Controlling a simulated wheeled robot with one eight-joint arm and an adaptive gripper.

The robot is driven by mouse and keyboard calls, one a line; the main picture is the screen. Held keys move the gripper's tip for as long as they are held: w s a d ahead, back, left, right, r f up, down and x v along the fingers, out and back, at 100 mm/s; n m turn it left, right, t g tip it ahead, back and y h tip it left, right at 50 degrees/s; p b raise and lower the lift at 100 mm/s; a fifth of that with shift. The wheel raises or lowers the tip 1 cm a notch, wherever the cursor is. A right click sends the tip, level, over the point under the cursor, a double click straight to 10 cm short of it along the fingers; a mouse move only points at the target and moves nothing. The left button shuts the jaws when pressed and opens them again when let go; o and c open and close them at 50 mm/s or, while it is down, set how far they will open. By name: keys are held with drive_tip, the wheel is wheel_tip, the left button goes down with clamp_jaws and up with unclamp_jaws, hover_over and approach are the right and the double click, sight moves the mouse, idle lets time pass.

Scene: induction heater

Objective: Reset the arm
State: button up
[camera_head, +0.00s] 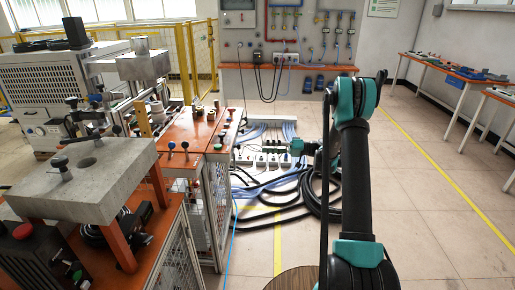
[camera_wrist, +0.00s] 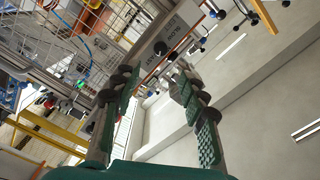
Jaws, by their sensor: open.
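My arm rises in the right half of the head view, bent at a high elbow. My gripper (camera_head: 299,146) shows small and partly hidden beside the forearm, pointing left toward the side of the workbench. In the wrist view my gripper (camera_wrist: 155,78) has its two green and grey fingers spread apart, with nothing held between them. The induction heater bench (camera_head: 190,132), with an orange top and mesh sides, stands left of the gripper. I cannot tell the exact gap between them.
A grey block on an orange stand (camera_head: 85,170) is at the near left. Black and blue cables (camera_head: 270,190) and power strips lie on the floor below the gripper. An orange side table (camera_head: 455,75) stands at the right wall. The floor right of my arm is clear.

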drive_tip(key=shift+d, duration=0.75)
drive_tip(key=shift+s, duration=0.1)
drive_tip(key=s+r+m+t+h, duration=0.2)
drive_tip(key=s+m+h, duration=0.2)
drive_tip(key=s+h, duration=0.75)
drive_tip(key=s+d+f+h, duration=0.2)
drive_tip(key=s+d, duration=0.3)
drive_tip(key=s, duration=0.3)
drive_tip(key=s+d+f+m+t+h, duration=0.1)
drive_tip(key=s+d+f+h, duration=0.1)
drive_tip(key=s+d, duration=0.3)
drive_tip(key=s+d+f+h, duration=0.2)
drive_tip(key=s+d, duration=0.3)
drive_tip(key=s, duration=0.8)
drive_tip(key=shift+s+d+t, duration=0.25)
drive_tip(key=shift+t, duration=0.05)
drive_tip(key=shift+h, duration=0.25)
